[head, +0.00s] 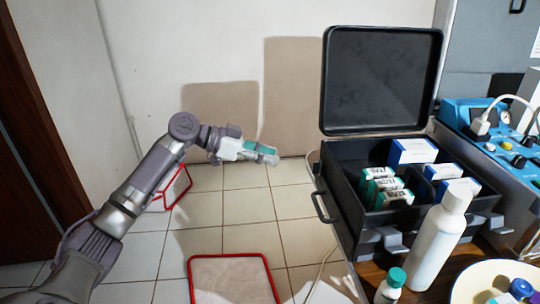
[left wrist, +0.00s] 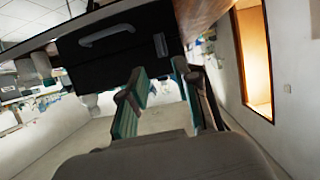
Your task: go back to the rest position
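My left arm reaches in from the left in the head view. Its gripper (head: 268,154), with teal finger pads, is held in the air over the tiled floor, left of the open black case (head: 330,190) and apart from it. In the left wrist view the two fingers of this gripper (left wrist: 160,78) stand apart with a clear gap between them, and I see nothing held. The dark case front with its handle (left wrist: 106,36) shows beyond the fingers. My right gripper is in neither view.
The case holds small boxes (head: 413,151) and stands on a wooden table (head: 375,271). A white bottle (head: 437,236), a green-capped bottle (head: 390,287) and a bowl (head: 468,282) stand in front. Red-edged things (head: 230,278) are at floor level. The air around the left gripper is clear.

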